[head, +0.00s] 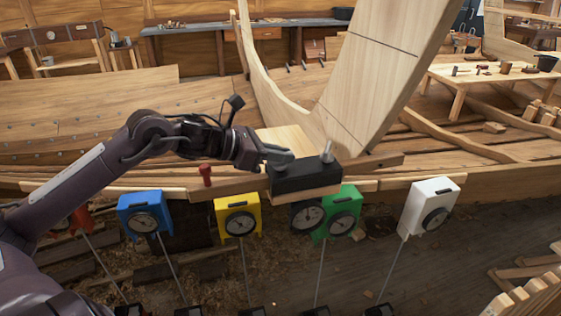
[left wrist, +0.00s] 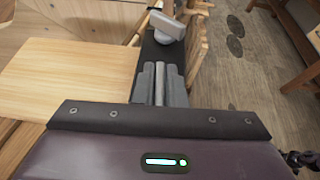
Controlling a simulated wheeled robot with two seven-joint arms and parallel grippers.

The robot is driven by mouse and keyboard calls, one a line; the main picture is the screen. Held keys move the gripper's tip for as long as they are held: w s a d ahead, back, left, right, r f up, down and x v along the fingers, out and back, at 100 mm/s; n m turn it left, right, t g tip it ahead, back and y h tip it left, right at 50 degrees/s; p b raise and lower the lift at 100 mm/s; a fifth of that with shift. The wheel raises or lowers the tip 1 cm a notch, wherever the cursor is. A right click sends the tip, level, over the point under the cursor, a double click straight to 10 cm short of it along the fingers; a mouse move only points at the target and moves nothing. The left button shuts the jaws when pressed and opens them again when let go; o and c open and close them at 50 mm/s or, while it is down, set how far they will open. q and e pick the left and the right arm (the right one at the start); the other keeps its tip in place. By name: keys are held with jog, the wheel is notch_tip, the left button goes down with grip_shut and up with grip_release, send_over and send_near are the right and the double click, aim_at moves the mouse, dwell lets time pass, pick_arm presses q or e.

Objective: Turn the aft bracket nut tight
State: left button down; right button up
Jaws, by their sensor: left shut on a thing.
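A black bracket block (head: 305,177) sits at the hull's near edge, at the foot of the big curved timber. A grey nut with an upright wing (head: 327,153) stands on its right end; it also shows at the top of the left wrist view (left wrist: 166,24). My left gripper (head: 284,156) is over the block's left end. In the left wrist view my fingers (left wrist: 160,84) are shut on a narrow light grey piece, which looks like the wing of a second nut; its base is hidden. I cannot tell from the pictures which nut is aft. My right gripper is out of view.
Blue (head: 145,213), yellow (head: 238,214), green (head: 343,210) and white (head: 432,205) boxes with dials stand on thin poles along the hull's near side. A red peg (head: 206,174) stands left of my gripper. The curved timber (head: 375,75) rises behind the block.

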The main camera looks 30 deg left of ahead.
pick_arm(q)
jog(key=m+g+h+b, duration=0.2)
jog(key=b, duration=0.1)
jog(key=shift+a+f+m, duration=0.1)
jog(key=shift+f+m, duration=0.2)
jog(key=m+g+h+b, duration=0.2)
jog(key=m+g+b, duration=0.1)
jog(key=shift+b, duration=0.3)
jog(key=shift+r+m+g+h+b, duration=0.2)
jog(key=shift+m+g+h+b, duration=0.2)
jog(key=shift+m+g+b, duration=0.35)
jog(key=c, duration=1.5)
grip_release()
jog(key=shift+r, duration=0.1)
jog(key=b+v, duration=0.1)
jog(key=v, duration=0.6)
jog(key=shift+a+r+b, duration=0.1)
jog(key=shift+a+b, duration=0.25)
